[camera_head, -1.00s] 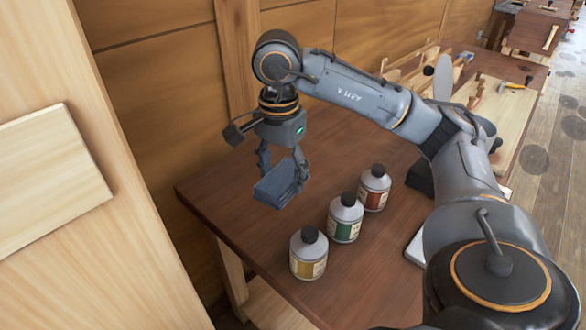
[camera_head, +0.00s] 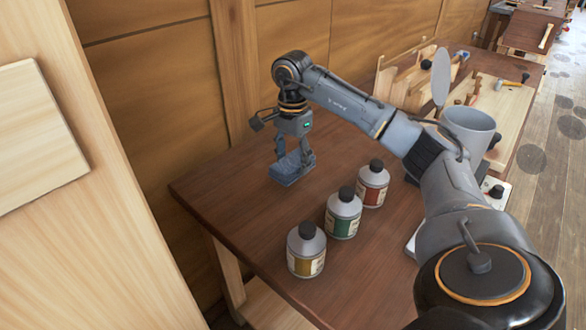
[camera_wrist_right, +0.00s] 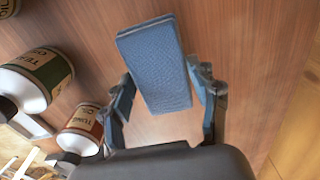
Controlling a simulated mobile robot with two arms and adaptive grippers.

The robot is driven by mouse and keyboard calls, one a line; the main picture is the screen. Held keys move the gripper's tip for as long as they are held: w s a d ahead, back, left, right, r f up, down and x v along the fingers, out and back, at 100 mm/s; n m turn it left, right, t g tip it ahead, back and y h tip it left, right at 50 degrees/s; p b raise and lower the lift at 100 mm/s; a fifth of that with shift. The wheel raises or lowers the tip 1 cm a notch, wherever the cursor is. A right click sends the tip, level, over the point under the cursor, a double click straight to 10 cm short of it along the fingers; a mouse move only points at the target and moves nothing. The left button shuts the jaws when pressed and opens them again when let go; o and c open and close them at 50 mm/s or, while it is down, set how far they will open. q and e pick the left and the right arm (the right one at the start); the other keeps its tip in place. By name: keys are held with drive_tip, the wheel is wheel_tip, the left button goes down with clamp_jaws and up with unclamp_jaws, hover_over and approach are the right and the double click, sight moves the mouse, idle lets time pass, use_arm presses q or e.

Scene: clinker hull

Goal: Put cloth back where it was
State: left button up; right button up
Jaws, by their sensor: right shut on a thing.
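The cloth (camera_head: 287,172) is a folded blue-grey pad. In the head view it is at the back left of the dark wooden table, at or very near the tabletop; I cannot tell whether it touches. My right gripper (camera_head: 294,164) is shut on it from above, one finger on each side. In the right wrist view the cloth (camera_wrist_right: 160,68) sits between the fingers of the right gripper (camera_wrist_right: 163,84), its far part reaching beyond them. My left gripper is not in view.
Three bottles stand right of the cloth, with yellow (camera_head: 306,262), green (camera_head: 343,224) and red (camera_head: 373,190) labels. A grey pot (camera_head: 468,128) stands behind my right arm. A wooden wall (camera_head: 165,110) borders the back. The table's front left (camera_head: 235,215) is clear.

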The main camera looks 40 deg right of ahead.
sight(293, 169)
drive_tip(key=shift+w+d+f, duration=0.15)
drive_tip(key=shift+d+f, duration=0.05)
drive_tip(key=shift+f, duration=0.15)
drive_tip(key=shift+d+f, duration=0.1)
drive_tip(key=shift+f, duration=1.55)
drive_tip(key=shift+f, duration=0.15)
drive_tip(key=o, duration=1.1)
wheel_tip(293, 169, up, 12)
drive_tip(key=shift+r+p, duration=0.25)
drive_tip(key=shift+p, duration=0.3)
